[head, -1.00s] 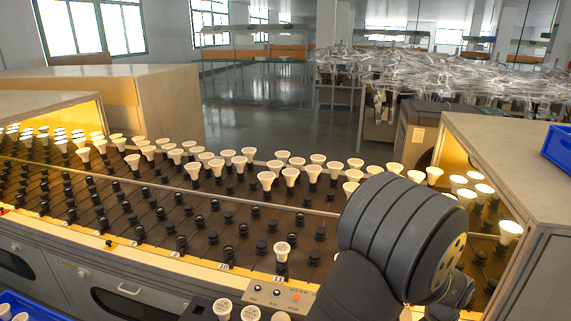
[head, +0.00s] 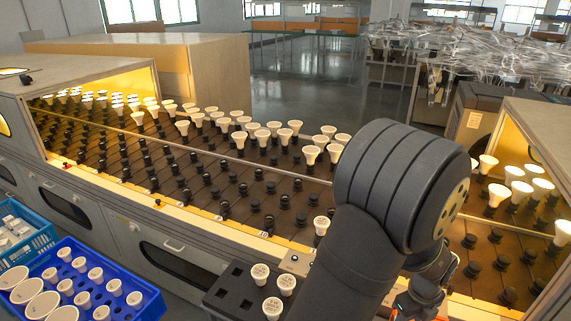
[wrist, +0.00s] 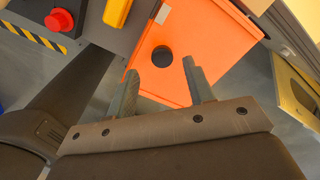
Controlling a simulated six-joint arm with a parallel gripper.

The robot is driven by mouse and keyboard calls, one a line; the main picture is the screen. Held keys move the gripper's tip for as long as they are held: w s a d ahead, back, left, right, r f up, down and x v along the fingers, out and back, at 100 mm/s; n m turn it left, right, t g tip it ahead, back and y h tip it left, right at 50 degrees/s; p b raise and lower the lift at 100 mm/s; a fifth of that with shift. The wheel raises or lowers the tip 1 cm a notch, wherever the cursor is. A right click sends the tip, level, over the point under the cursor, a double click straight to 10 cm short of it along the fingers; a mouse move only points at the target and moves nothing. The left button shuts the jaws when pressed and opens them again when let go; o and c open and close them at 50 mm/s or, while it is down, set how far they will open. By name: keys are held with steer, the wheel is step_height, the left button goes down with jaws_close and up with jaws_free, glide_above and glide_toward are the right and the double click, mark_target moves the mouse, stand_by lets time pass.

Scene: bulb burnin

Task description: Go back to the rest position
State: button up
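My gripper shows in the wrist view (wrist: 161,72) with its two fingers apart and nothing between them. Beyond the fingers is an orange panel (wrist: 215,45) with a round dark hole. In the head view my arm covers the right of the centre, and the gripper's fingers cannot be made out there. The burn-in rack (head: 130,170) holds rows of white bulbs at the back, many lit at the left end. One bulb (head: 321,225) stands alone in the front row. Several black sockets near the front are empty.
A dark tray (head: 222,296) with a few bulbs is at the bottom centre. A blue crate (head: 150,303) of bulbs and a teal crate (head: 42,240) stand at lower left. In the wrist view a red button (wrist: 59,20) and striped edge are at upper left.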

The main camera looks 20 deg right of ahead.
step_height(320, 180, up, 15)
steer(key=s+d+n, duration=0.1)
steer(key=n, duration=0.2)
stand_by(0.3)
steer(key=shift+d+r, duration=0.1)
stand_by(0.3)
steer(key=f+m, duration=0.1)
steer(key=f, duration=0.4)
steer(key=f+m, duration=0.1)
steer(key=f, duration=0.4)
steer(key=w+a+f+m, duration=0.1)
steer(key=f, duration=0.4)
steer(key=shift+a+f, duration=0.1)
steer(key=shift+f, duration=0.1)
steer(key=shift+r, duration=0.1)
